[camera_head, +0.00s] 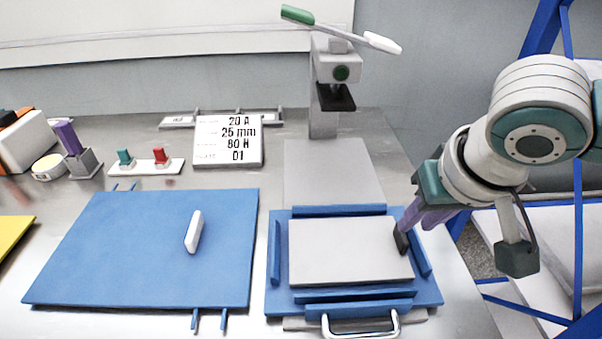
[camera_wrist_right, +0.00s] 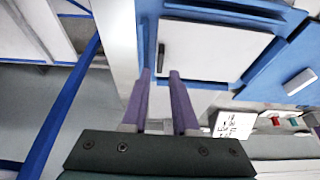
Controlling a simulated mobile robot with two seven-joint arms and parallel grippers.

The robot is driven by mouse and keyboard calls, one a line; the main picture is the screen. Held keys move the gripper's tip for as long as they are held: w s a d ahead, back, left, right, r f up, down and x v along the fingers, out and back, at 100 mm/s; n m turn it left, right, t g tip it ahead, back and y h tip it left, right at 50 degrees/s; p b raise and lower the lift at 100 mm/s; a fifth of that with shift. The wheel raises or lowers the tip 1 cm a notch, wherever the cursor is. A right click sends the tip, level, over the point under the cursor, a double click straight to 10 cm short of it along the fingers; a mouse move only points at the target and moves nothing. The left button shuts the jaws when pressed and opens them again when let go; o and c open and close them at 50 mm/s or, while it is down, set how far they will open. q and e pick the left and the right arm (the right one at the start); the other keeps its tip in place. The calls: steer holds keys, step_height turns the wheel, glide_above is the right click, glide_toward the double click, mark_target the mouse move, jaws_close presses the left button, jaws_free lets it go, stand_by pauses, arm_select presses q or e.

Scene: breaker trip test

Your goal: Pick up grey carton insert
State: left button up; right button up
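A flat light-grey slab (camera_head: 350,252), which looks like the grey carton insert, lies inside the blue frame (camera_head: 430,291) at the front right. It also shows in the right wrist view (camera_wrist_right: 213,50). A small dark upright tab (camera_head: 401,239) stands at its right edge; the wrist view shows this tab (camera_wrist_right: 161,58) too. My right gripper (camera_wrist_right: 161,73) has its two purple fingers apart, with the tab just beyond and between the tips. In the head view the right gripper (camera_head: 411,222) overlaps the tab, so contact cannot be told. My left gripper is not in view.
A blue board (camera_head: 130,250) with a small white bar (camera_head: 194,232) lies to the left. A metal handle (camera_head: 360,328) is at the frame's front. A grey press (camera_head: 325,90) with a lever stands behind. A sign (camera_head: 228,141) and two small switches (camera_head: 146,167) are further back.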

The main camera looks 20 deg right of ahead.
mark_target(403, 234)
steer(key=b+x, duration=0.2)
steer(key=x, duration=0.4)
steer(key=shift+w+f, duration=0.15)
jaws_close()
